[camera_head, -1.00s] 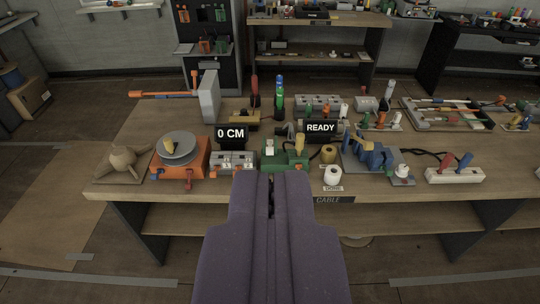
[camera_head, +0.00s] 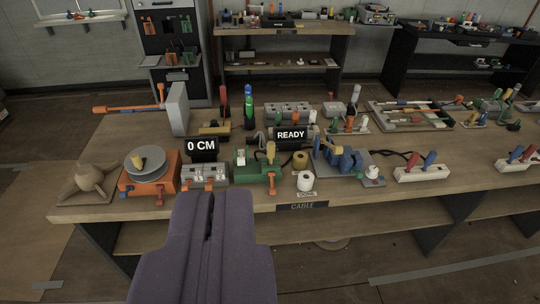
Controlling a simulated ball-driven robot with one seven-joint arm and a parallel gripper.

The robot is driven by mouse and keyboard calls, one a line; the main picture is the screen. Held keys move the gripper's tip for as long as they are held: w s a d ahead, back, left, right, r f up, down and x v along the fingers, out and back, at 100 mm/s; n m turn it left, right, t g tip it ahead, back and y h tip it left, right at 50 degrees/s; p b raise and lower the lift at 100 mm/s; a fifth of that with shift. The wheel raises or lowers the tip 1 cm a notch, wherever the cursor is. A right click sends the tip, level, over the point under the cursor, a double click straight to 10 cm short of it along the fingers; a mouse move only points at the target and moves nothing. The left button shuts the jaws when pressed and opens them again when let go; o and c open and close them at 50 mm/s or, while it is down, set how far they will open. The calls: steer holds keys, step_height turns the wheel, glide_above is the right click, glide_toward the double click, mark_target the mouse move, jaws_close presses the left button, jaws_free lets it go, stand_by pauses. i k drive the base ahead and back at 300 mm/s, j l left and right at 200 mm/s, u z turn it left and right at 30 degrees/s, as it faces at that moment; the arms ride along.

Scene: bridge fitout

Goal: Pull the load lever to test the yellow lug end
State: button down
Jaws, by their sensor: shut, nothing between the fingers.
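My gripper (camera_head: 211,194) is the purple pair of fingers at the bottom of the view. It is shut and empty, in front of the bench's near edge. A green device (camera_head: 250,174) stands on the bench just beyond the fingertips, a little to the right. It has an upright yellow part (camera_head: 271,151) and an orange handle (camera_head: 272,185). A black sign reading READY (camera_head: 291,135) stands behind it. I cannot tell which part is the load lever or the yellow lug end.
An orange turntable unit (camera_head: 150,180), a grey box with small buttons (camera_head: 203,174) and a 0 CM sign (camera_head: 202,148) are to the left. White switch strips (camera_head: 421,174) are at right. The workbench (camera_head: 470,208) is crowded.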

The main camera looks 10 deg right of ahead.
mark_target(241, 160)
steer(key=i, duration=1.9)
